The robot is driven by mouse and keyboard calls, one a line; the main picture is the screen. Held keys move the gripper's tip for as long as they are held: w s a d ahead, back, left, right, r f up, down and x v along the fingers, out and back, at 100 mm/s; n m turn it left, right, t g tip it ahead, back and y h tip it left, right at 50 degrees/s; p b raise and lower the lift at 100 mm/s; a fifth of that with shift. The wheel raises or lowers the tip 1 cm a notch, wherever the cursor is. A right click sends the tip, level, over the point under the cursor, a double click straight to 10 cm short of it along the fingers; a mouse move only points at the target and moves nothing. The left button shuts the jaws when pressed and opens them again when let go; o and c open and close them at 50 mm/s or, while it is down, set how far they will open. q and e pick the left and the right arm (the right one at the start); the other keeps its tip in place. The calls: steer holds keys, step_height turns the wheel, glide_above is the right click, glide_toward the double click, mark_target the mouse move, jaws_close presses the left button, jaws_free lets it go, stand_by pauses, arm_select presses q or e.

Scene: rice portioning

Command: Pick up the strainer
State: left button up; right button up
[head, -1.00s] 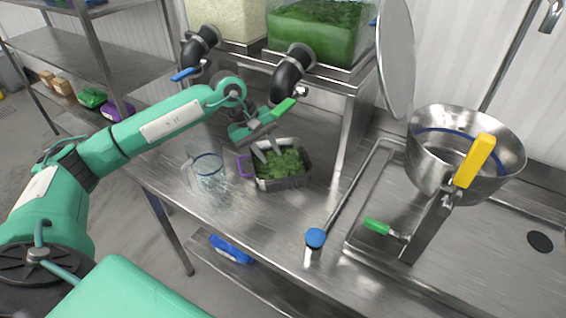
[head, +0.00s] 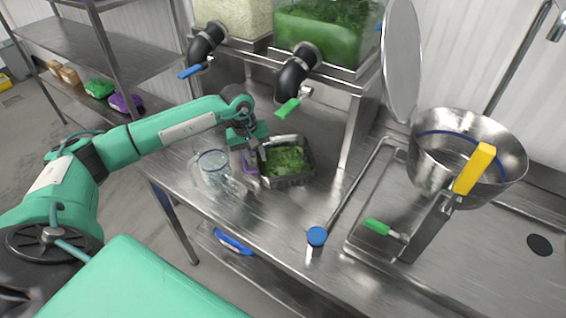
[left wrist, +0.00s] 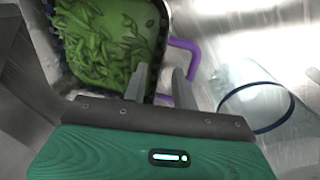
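A dark basket-like container of green leaves (head: 287,178) with a purple handle (head: 249,160) stands on the steel table; it seems to be the strainer. In the left wrist view the basket (left wrist: 158,48) is at the upper left, and its purple handle (left wrist: 192,52) loops out on the right side. My left gripper (head: 259,153) is low over the basket's handle side. In the left wrist view its two fingers (left wrist: 161,76) are apart, with the handle partly hidden behind them. I cannot tell whether they touch it. My right gripper is not in view.
A clear jug (head: 214,172) stands close left of the basket. Dispensers with green (head: 290,108) and blue (head: 190,71) valve handles overhang behind. The table front is clear.

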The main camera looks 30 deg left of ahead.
mark_target(278, 163)
arm_select(q)
steer(key=f, duration=0.1)
steer(key=f+p, duration=0.1)
steer(key=f, duration=0.1)
steer(key=shift+w+d+f+p, duration=0.2)
steer(key=shift+w+d+p, duration=0.1)
steer(key=shift+p, duration=0.1)
steer(key=shift+f, duration=0.5)
jaws_close()
steer(key=shift+w+r, duration=0.1)
steer(key=shift+r, duration=0.1)
stand_by(0.4)
